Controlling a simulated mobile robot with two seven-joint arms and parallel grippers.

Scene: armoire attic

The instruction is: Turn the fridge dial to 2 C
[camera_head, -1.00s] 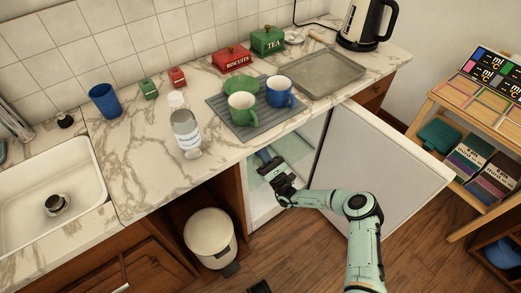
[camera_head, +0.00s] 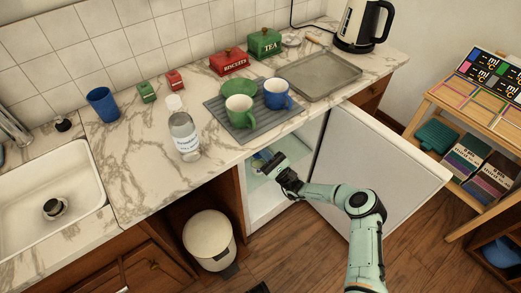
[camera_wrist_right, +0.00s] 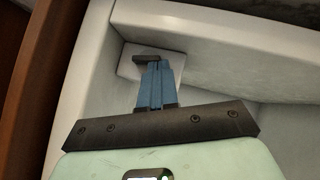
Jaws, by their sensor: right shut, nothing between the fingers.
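The fridge (camera_head: 258,205) under the counter stands open, with its white door (camera_head: 385,165) swung out to the right. My right arm reaches inside, and my right gripper (camera_head: 262,158) is near the upper part of the interior. In the right wrist view, the blue fingers of my right gripper (camera_wrist_right: 154,64) are shut together with nothing between them. Their tips are at a dark grey piece, likely the dial (camera_wrist_right: 147,57), on a pale plate (camera_wrist_right: 128,66) in an inner corner. The fingers partly hide it. I cannot tell whether they touch it, and no marking is readable.
The counter (camera_head: 150,185) above holds a bottle (camera_head: 184,135), a grey mat (camera_head: 245,132) with cups, and a metal tray (camera_head: 325,75). A white bin (camera_head: 209,238) stands left of the fridge. A wooden shelf (camera_head: 450,105) is at the right.

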